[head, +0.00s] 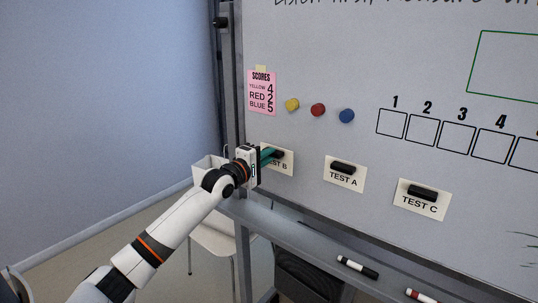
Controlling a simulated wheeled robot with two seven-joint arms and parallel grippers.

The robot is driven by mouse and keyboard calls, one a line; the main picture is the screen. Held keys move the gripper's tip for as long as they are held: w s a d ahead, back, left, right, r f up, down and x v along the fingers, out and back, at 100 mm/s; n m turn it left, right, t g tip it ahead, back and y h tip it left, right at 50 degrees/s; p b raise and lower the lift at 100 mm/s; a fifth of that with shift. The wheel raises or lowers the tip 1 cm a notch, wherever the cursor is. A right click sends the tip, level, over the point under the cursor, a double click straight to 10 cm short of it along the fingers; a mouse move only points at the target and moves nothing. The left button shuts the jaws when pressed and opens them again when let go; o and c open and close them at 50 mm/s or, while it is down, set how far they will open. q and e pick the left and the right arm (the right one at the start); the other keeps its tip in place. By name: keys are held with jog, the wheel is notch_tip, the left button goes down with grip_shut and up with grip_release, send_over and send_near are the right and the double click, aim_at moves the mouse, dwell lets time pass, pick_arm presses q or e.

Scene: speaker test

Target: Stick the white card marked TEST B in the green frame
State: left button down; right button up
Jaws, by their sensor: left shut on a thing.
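The white card marked TEST B (287,168) is on the whiteboard at the left, its left part hidden behind my gripper. My left gripper (274,155) is at the card and shut on its black handle. The green frame (475,72) is drawn on the board at the upper right and is cut off by the picture edge; the visible part of its inside is empty. My right gripper is not in view.
Cards TEST A (344,174) and TEST C (422,200) hang to the right. Yellow (292,105), red (318,110) and blue (347,116) magnets sit above, beside a pink scores note (261,92). Numbered boxes (458,136) lie below the green frame. Markers (357,267) rest on the ledge.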

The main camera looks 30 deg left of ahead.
pick_arm(q)
jog(key=shift+s+a+p, duration=0.1)
jog(key=shift+s+p, duration=0.45)
jog(key=shift+s, duration=0.85)
jog(key=shift+s, duration=0.1)
